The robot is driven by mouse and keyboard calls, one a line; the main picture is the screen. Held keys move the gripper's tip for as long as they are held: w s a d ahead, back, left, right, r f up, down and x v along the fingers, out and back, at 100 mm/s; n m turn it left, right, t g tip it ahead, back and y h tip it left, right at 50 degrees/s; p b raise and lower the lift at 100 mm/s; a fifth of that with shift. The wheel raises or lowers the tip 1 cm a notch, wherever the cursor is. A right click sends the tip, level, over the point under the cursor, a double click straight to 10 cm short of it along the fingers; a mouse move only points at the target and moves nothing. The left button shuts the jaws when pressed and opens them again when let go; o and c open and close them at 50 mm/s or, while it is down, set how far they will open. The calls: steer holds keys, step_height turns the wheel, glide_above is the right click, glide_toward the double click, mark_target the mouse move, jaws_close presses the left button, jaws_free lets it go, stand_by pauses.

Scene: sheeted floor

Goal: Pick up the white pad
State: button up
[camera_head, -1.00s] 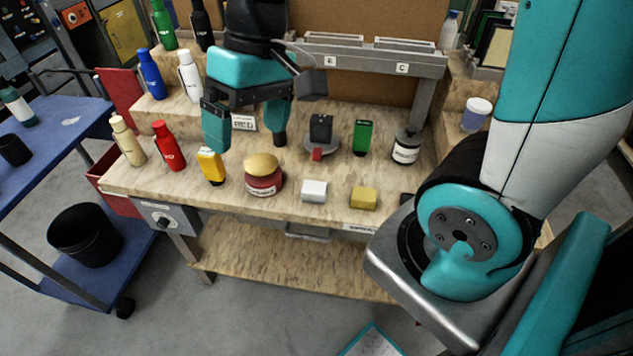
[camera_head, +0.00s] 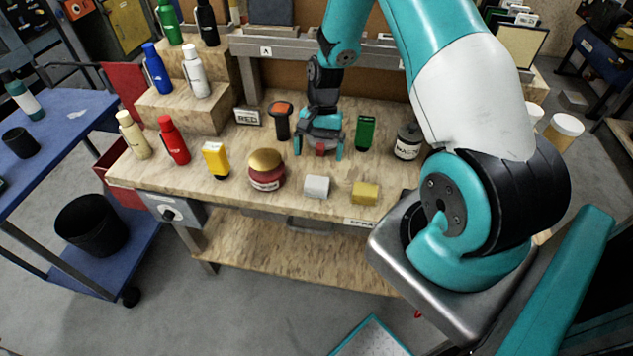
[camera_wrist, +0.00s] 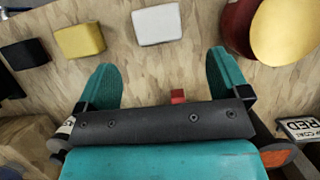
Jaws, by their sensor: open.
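The white pad (camera_head: 316,187) is a small white block lying on the wooden bench near its front edge. In the wrist view the white pad (camera_wrist: 157,24) is at the top middle, just beyond the fingertips. My gripper (camera_head: 318,153) is behind the pad, on its far side. In the wrist view my gripper (camera_wrist: 163,62) is open, its teal fingers spread wide with nothing held between them. The fingers are apart from the pad.
A yellow block (camera_head: 364,193) lies right of the pad and a red jar with a gold lid (camera_head: 265,169) left. A small red part (camera_wrist: 178,96) shows by my gripper.

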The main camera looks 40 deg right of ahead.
mark_target(317, 182)
steer(key=x, duration=0.3)
steer(key=shift+s+a+f+p, duration=0.1)
steer(key=shift+f+p, duration=0.05)
steer(key=shift+p, duration=0.2)
steer(key=shift+s+a+f+p, duration=0.25)
steer(key=shift+s+f+p, duration=0.05)
steer(key=shift+f+p, duration=0.15)
steer(key=p+x, duration=0.1)
steer(key=x, duration=0.2)
steer(key=shift+s+a+f+p, duration=0.15)
steer(key=shift+s+a+p, duration=0.05)
steer(key=shift+p, duration=0.2)
steer(key=shift+f, duration=0.4)
steer(key=shift+c, duration=0.4)
steer(key=c, duration=1)
steer(key=shift+r, duration=0.2)
